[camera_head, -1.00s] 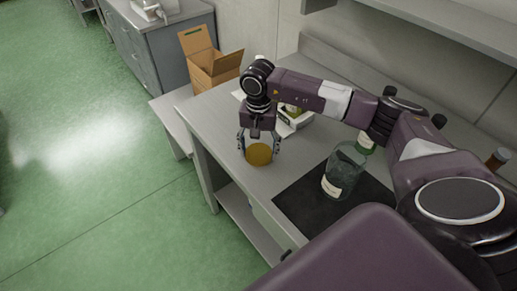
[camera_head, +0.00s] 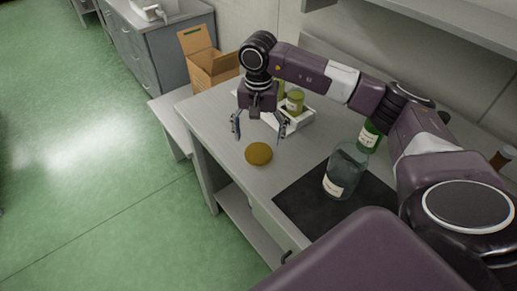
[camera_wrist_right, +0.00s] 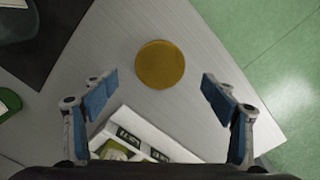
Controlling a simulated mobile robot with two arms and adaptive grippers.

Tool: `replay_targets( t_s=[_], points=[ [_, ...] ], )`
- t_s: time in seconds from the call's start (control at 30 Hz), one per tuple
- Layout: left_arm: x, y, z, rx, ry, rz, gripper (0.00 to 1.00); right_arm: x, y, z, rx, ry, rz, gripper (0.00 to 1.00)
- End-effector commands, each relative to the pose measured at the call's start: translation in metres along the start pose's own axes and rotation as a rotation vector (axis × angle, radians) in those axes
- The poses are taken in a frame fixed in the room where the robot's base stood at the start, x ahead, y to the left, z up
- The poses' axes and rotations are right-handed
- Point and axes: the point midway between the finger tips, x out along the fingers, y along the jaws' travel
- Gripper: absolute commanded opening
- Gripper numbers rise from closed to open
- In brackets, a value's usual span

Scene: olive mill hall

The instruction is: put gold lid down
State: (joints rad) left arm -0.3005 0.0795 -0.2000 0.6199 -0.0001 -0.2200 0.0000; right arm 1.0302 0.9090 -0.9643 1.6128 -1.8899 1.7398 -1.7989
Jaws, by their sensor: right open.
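The gold lid (camera_head: 259,153) lies flat on the grey table near its front left edge. It also shows in the right wrist view (camera_wrist_right: 160,64), round and fully uncovered. My right gripper (camera_head: 259,128) is open and empty, above the lid and apart from it. In the right wrist view its blue finger pads (camera_wrist_right: 158,95) are spread wide, with the lid ahead of the gap between them. My left gripper is not in view.
A clear glass jar (camera_head: 341,180) stands on a black mat (camera_head: 297,205), with a green bottle (camera_head: 369,137) behind it. A white tray (camera_head: 298,122) holds a yellow-green jar (camera_head: 295,101). An open cardboard box (camera_head: 212,72) stands at the back left. Bare table surrounds the lid.

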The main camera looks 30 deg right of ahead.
Motion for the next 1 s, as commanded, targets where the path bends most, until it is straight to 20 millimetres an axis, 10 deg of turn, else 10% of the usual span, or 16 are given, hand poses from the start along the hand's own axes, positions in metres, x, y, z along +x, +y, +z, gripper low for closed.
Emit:
replay_targets(
  t_s=[0.33, 1.0],
  points=[
    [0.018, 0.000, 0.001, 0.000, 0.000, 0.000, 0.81, -0.057, -0.001, 0.000, 0.000, 0.001, -0.002, 0.78],
    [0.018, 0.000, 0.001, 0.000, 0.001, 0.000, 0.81, -0.064, 0.000, 0.000, 0.000, 0.000, 0.000, 0.78]
  ],
)
